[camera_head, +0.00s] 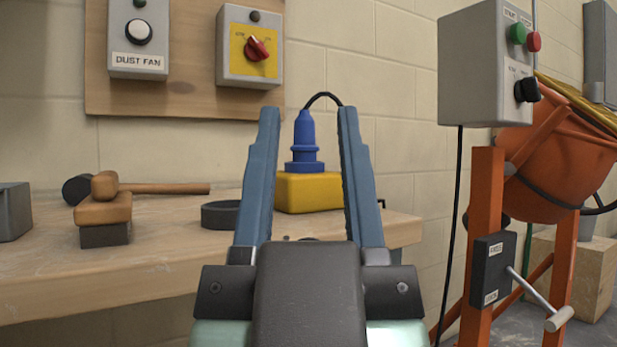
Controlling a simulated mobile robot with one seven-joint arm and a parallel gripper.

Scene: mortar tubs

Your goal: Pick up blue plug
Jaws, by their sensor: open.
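The blue plug (305,137) stands upright on a yellow block (309,193) on the wooden bench. A black cord loops from its top to the right and runs down behind my gripper's right finger. My gripper (304,112) is open, with its two blue-grey fingers pointing forward and up. In the picture the plug shows between the fingers, apart from both. How far the plug is beyond the fingertips is hard to tell.
The bench (110,265) also holds a mallet (160,188), a wood-topped float (105,210) and a dark ring (220,214). A switch board (180,85) hangs on the wall behind. An orange mixer (555,160) with a grey control box (485,65) stands at right.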

